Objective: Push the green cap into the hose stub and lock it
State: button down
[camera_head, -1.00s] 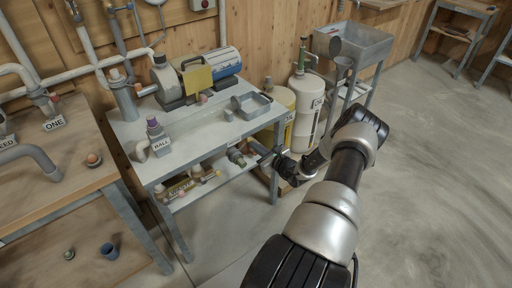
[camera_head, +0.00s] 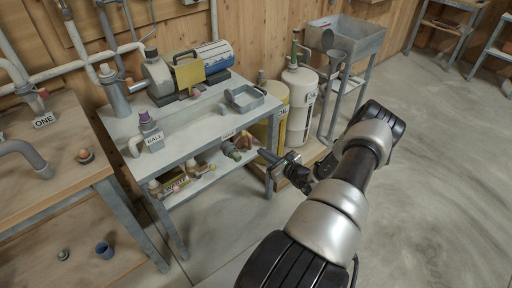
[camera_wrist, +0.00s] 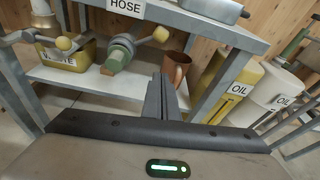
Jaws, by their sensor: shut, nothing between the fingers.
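A green cap (camera_wrist: 120,50) sits at the near end of a grey hose stub under the HOSE label (camera_wrist: 125,6) in the wrist view. It faces toward me, and I cannot tell how deep it sits or whether it is locked. In the head view the stub and cap (camera_head: 232,150) are small, on the lower shelf of the bench. My gripper (camera_wrist: 165,90) is shut and empty. Its fingertips are in front of the shelf, to the right of the cap and apart from it. In the head view my gripper (camera_head: 266,157) is by the bench's right front leg.
A yellow knob (camera_wrist: 160,34) on a lever is just right of the cap. A copper mug (camera_wrist: 176,68) stands on the shelf behind my fingers. A yellow WASTE bin (camera_wrist: 72,56) is left. Yellow (camera_wrist: 234,88) and white (camera_wrist: 268,92) OIL containers stand right. Open floor lies right of the bench.

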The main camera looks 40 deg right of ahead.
jog(key=shift+v, duration=1.95)
